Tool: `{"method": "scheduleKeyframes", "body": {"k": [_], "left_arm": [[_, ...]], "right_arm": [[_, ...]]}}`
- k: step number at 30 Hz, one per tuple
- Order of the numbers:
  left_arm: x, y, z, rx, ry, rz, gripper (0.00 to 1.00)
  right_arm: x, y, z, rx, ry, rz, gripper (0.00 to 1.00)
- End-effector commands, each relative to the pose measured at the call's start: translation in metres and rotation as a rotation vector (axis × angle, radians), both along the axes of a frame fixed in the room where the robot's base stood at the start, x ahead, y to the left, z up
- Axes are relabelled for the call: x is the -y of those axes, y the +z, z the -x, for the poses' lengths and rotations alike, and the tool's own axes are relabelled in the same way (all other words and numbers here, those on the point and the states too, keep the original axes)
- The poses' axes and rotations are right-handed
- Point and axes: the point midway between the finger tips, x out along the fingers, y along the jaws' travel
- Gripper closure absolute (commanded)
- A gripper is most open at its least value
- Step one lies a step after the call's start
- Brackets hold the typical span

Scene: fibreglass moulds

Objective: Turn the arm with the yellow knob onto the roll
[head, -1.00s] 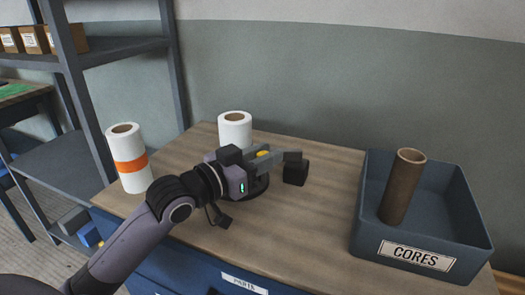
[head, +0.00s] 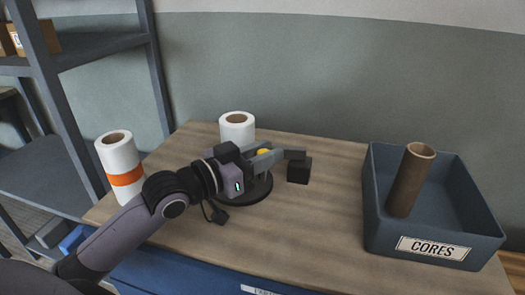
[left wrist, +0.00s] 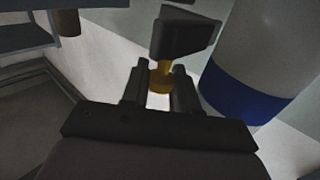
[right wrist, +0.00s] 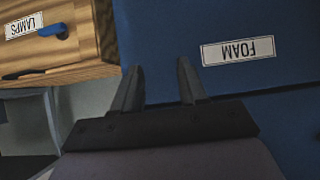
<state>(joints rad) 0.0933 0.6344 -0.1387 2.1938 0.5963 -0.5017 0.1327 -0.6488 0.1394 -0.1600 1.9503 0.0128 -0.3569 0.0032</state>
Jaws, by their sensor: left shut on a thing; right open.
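The yellow knob (head: 264,153) shows between the fingers of my left gripper (head: 268,160), which is shut on it. In the left wrist view the knob (left wrist: 162,78) sits between the fingertips, below a dark block (left wrist: 185,32). In the head view a dark block (head: 299,171) is at the right end of the grey arm (head: 293,155). The white roll (head: 237,126) stands upright behind my gripper; its lower part is hidden. A blue-banded roll (left wrist: 250,85) is close beside the fingers. My right gripper (right wrist: 158,85) is open and empty, before a blue drawer front.
A dark round base (head: 258,192) lies under my left gripper. An orange-banded roll (head: 117,155) stands at the table's left. A blue bin (head: 385,235) labelled CORES holds a brown tube (head: 411,180) on the right. The table between block and bin is clear.

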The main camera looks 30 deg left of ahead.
Motion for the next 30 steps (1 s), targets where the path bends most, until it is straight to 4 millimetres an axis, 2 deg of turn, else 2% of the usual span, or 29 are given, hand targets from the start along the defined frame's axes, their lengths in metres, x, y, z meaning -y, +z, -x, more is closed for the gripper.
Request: {"method": "scheduleKeyframes", "body": {"k": [18, 19, 20, 21, 30], "left_arm": [[0.0006, 0.0001, 0.0001, 0.001, -0.005, 0.0, 1.0], [0.0006, 0.0001, 0.0001, 0.001, -0.005, 0.0, 0.65], [0.0006, 0.0001, 0.0001, 0.001, -0.005, 0.0, 0.55], [0.0006, 0.0002, 0.0001, 0.001, -0.005, 0.0, 0.49], [0.0003, -0.0001, -0.0001, 0.0, -0.004, -0.001, 0.49]], "right_arm": [[0.0005, 0.0006, 0.0001, 0.001, -0.001, 0.0, 0.57], [0.0005, 0.0006, 0.0001, 0.001, -0.001, 0.0, 0.57], [0.0005, 0.0006, 0.0001, 0.001, -0.001, 0.0, 0.57], [0.0005, 0.0006, 0.0001, 0.001, -0.001, 0.0, 0.57], [0.0003, 0.0005, 0.0002, 0.001, -0.001, 0.0, 0.57]]}}
